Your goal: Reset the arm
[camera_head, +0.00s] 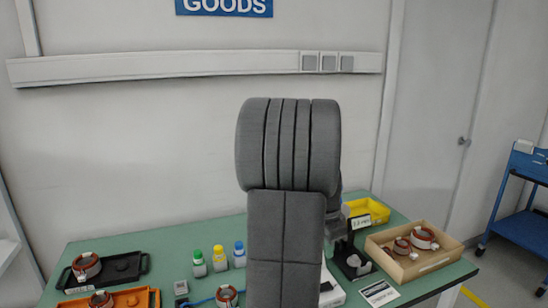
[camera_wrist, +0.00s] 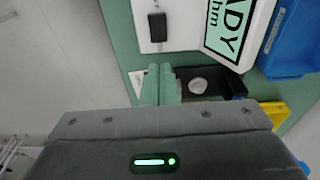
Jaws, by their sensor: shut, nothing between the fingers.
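My grey arm (camera_head: 285,200) stands upright in the middle of the head view, its padded links hiding part of the table behind.
The green table (camera_head: 115,240) holds a black tray (camera_head: 125,268), an orange tray (camera_head: 140,298), several small bottles (camera_head: 219,258), a yellow bin (camera_head: 366,208) and a wooden box (camera_head: 440,262) with copper-wound rings. A blue cart (camera_head: 515,205) stands at right. Above the table is open space before a white wall.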

